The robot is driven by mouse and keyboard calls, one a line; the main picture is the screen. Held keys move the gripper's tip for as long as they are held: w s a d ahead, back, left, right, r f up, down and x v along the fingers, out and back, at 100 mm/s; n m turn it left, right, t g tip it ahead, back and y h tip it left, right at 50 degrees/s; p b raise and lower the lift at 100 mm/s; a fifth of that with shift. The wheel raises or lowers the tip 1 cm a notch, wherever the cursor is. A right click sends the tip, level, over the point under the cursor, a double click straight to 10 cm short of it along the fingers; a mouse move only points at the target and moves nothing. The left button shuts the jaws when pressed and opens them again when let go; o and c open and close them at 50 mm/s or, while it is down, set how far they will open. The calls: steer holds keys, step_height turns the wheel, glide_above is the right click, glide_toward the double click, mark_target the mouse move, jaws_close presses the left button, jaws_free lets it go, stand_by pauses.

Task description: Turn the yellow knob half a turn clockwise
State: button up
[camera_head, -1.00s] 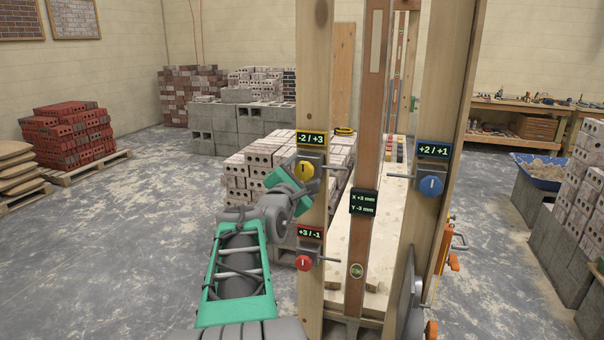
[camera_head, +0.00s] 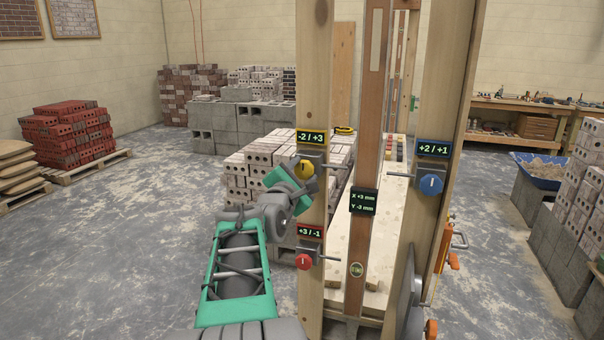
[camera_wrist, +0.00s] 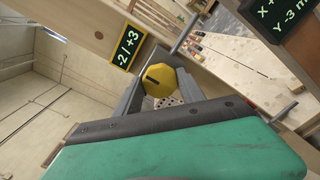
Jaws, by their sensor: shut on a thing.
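The yellow knob (camera_head: 304,169) sits on the left wooden post below a yellow-framed label reading "-2 / +3" (camera_head: 310,138). My gripper (camera_head: 301,178) is at the knob and partly covers it in the head view. In the wrist view the yellow knob (camera_wrist: 158,84) lies between the two grey fingers of my gripper (camera_wrist: 157,88), which are shut on its sides. A dark slot mark shows on the knob's face. A black display (camera_head: 363,202) on the middle board reads X +3 mm, Y -3 mm.
A red knob (camera_head: 303,262) with label "+3 / -1" sits lower on the same post. A blue knob (camera_head: 430,185) with label "+2 / +1" is on the right post. Metal rods stick out beside the knobs. Brick stacks (camera_head: 258,165) stand behind.

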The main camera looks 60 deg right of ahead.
steer(key=shift+f, duration=0.1)
steer(key=m+b, duration=0.3)
steer(key=b, duration=0.1)
steer(key=shift+f+m, duration=0.15)
steer(key=shift+m, duration=0.25)
steer(key=m+b, duration=0.9)
steer(key=m, duration=0.1)
steer(key=shift+m+b, duration=0.3)
steer(key=shift+m, duration=0.1)
steer(key=m+b, duration=0.3)
steer(key=m, duration=0.1)
steer(key=shift+m, duration=0.3)
steer(key=m+b, duration=0.3)
steer(key=m, duration=0.1)
steer(key=shift+m, duration=0.3)
steer(key=m+b, duration=0.2)
steer(key=m, duration=0.1)
steer(key=shift+m, duration=0.3)
steer(key=m+b, duration=0.1)
steer(key=m, duration=0.1)
steer(key=m+b, duration=0.1)
steer(key=m, duration=0.1)
steer(key=shift+r+m, duration=0.2)
steer(key=shift+m, duration=0.1)
steer(key=shift+r+m+b, duration=0.1)
steer(key=shift+m+b, duration=0.9)
steer(key=shift+m, duration=0.8)
